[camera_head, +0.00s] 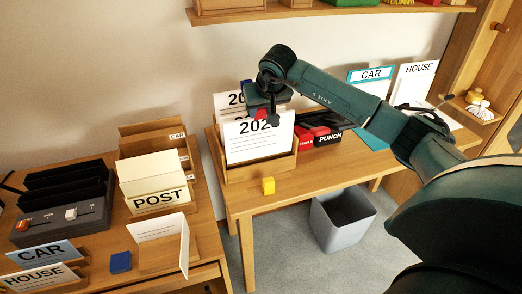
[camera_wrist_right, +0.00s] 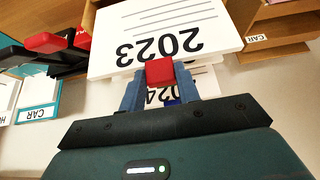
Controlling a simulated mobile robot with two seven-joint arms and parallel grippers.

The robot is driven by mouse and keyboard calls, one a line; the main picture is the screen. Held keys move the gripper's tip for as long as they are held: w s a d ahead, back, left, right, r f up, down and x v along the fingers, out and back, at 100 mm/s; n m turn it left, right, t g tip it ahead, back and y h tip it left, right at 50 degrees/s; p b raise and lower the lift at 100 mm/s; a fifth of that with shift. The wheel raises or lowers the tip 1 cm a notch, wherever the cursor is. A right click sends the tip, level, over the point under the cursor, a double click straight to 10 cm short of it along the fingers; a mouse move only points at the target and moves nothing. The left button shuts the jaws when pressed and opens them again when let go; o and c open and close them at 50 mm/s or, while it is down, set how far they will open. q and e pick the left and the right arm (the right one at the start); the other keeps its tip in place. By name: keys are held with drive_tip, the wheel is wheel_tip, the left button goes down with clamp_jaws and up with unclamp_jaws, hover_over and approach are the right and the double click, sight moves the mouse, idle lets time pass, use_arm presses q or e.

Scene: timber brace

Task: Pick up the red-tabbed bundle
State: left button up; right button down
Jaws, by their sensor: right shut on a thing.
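The red-tabbed bundle (camera_head: 257,141) is a white paper stack marked with a year; in the right wrist view (camera_wrist_right: 160,35) it reads 2023, upside down. It stands upright in the wooden tray (camera_head: 262,170) on the right desk; its lower edge is behind the tray's front. My right gripper (camera_head: 264,113) is at its top edge, shut on the red tab (camera_wrist_right: 160,72), with a blue finger on each side. Another white bundle (camera_head: 228,100) stands behind it, partly hidden. My left gripper is not in view.
A red and black punch and stapler (camera_head: 318,136) lie right of the tray. A yellow cube (camera_head: 268,185) sits in front. CAR (camera_head: 371,80) and HOUSE (camera_head: 414,82) folders stand behind my right arm. The left desk holds a POST box (camera_head: 158,200). A grey bin (camera_head: 342,220) is on the floor.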

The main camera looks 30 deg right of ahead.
wheel_tip(320, 180, up, 4)
drive_tip(key=p, duration=0.2)
drive_tip(key=shift+r+p, duration=0.25)
drive_tip(key=shift+p, duration=0.15)
idle(0.4)
